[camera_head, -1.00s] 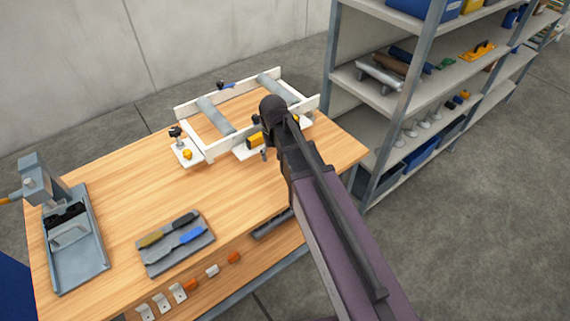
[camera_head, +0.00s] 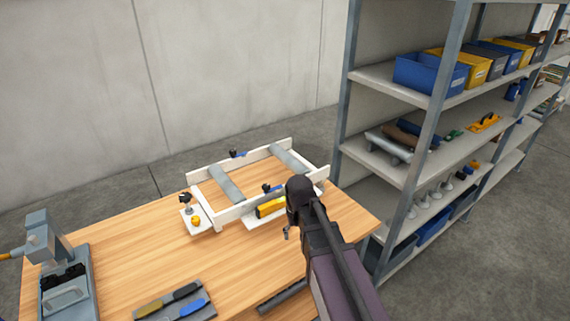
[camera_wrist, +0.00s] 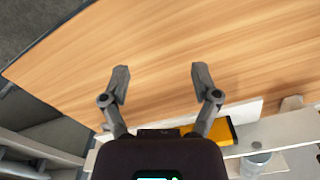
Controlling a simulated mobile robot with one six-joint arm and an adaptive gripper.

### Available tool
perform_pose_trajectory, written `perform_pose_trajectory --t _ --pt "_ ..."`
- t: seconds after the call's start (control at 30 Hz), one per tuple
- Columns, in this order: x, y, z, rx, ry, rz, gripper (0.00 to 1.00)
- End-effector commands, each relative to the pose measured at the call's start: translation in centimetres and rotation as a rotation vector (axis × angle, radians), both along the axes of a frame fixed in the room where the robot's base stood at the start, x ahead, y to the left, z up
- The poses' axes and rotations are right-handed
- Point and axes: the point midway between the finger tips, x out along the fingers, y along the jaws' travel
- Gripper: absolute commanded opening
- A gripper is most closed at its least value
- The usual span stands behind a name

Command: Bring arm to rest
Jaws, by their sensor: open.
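My gripper (camera_wrist: 160,72) is open and empty in the wrist view, its two grey fingers spread apart over bare wood of the workbench (camera_wrist: 200,35). In the head view my dark arm reaches in from the lower right, and its wrist end hangs over the right part of the bench (camera_head: 250,262). There my gripper is mostly hidden behind the wrist; only a small fingertip part shows. A white frame fixture with grey rollers (camera_head: 226,185) stands on the bench beside the wrist. A yellow block (camera_head: 271,208) lies at its near side, also seen in the wrist view (camera_wrist: 220,131).
A grey press-like device (camera_head: 45,245) stands at the bench's left. A tray with brush-like tools (camera_head: 175,302) lies at the front. A tall metal shelf with blue bins (camera_head: 430,75) stands close on the right. The bench's middle is clear.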

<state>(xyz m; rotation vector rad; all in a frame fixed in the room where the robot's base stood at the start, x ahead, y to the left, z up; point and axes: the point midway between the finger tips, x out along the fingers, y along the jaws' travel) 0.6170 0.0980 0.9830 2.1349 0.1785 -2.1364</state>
Motion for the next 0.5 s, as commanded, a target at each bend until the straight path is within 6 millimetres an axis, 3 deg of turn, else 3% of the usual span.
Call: perform_pose_trajectory --t 0.3,0.5 --pt "-5.0 -6.3 0.0 -0.002 0.000 -0.100 0.79" --pt "-7.6 -9.2 0.0 -0.003 0.000 -0.153 0.79"
